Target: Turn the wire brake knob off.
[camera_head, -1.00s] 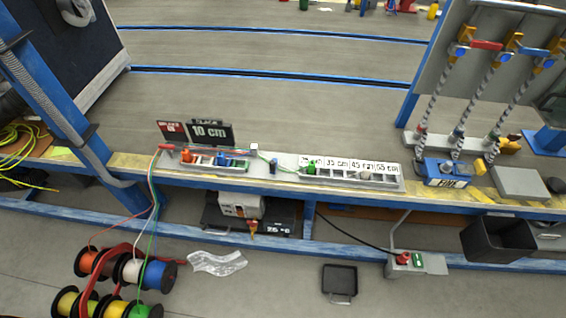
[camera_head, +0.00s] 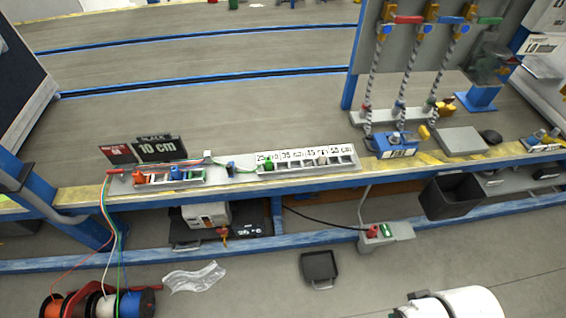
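A strip on the bench edge beside the black "10 cm" sign (camera_head: 157,148) carries an orange knob-like part (camera_head: 138,176) and a blue one (camera_head: 175,172). A red part (camera_head: 116,171) sits at the strip's left end, where the red, white and green wires come up from the spools (camera_head: 98,304). A green part (camera_head: 268,163) sits on the labelled length strip (camera_head: 308,159). I cannot tell which of these is the wire brake knob, nor its setting. My gripper's fingers are not in view; a white rounded part, probably of my arm, shows at the bottom right.
A blue box (camera_head: 394,144) and a rack with three twisted cables (camera_head: 402,75) stand on the bench at right. A black bin (camera_head: 452,195) hangs at the front edge. A black tray (camera_head: 320,268) and clear plastic (camera_head: 194,277) lie on the floor.

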